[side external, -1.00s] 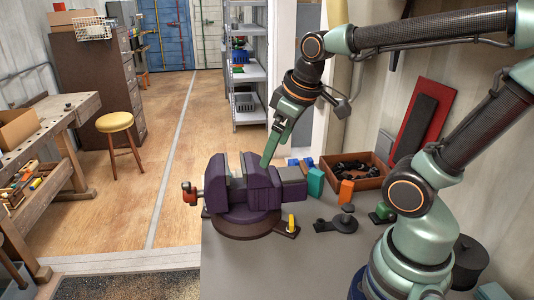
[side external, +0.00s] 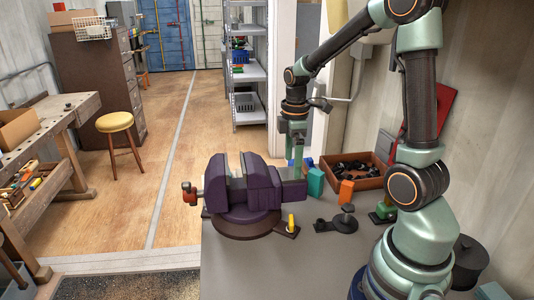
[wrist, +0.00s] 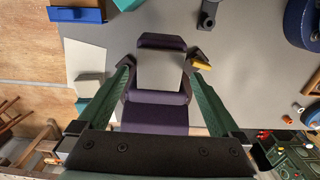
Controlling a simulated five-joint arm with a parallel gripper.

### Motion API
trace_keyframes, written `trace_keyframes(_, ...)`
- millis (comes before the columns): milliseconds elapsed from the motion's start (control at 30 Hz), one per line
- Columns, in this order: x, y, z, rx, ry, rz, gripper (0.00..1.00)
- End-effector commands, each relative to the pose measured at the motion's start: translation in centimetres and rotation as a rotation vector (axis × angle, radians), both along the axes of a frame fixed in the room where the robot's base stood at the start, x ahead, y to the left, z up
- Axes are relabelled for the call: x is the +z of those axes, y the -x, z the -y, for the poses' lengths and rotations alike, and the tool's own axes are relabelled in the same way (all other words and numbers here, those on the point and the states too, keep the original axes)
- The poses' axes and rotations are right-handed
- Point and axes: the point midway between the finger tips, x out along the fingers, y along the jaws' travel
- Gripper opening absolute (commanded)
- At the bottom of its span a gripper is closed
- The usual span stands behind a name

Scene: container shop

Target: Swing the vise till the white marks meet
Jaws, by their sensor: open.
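The purple vise (side external: 240,190) sits on a round dark base (side external: 243,228) at the far left edge of the grey bench. Its jaws face left and its dark slide bar (side external: 293,189) points right. My gripper (side external: 296,172) points down at the right end of the vise, partly behind the bar. In the wrist view my gripper (wrist: 160,72) is open, with one green finger on each side of the vise (wrist: 160,98). I cannot tell whether a finger touches it. A yellow lever (side external: 291,222) stands by the base. The white marks cannot be made out.
A teal block (side external: 316,182) and an orange block (side external: 346,193) stand right of the vise. Behind them is a brown tray (side external: 356,181) of dark parts. A dark clamp-like part (side external: 338,223) lies in front. The bench's front middle (side external: 300,270) is clear.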

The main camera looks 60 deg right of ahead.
Motion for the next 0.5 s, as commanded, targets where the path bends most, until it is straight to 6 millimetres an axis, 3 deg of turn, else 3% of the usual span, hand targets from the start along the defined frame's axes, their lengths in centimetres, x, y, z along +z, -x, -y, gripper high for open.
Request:
trace_keyframes(300,-6.0,0.1,-0.1,-0.001,-0.002,-0.004,1.0)
trace_keyframes(500,-7.9,0.0,-0.1,-0.001,-0.001,-0.001,1.0)
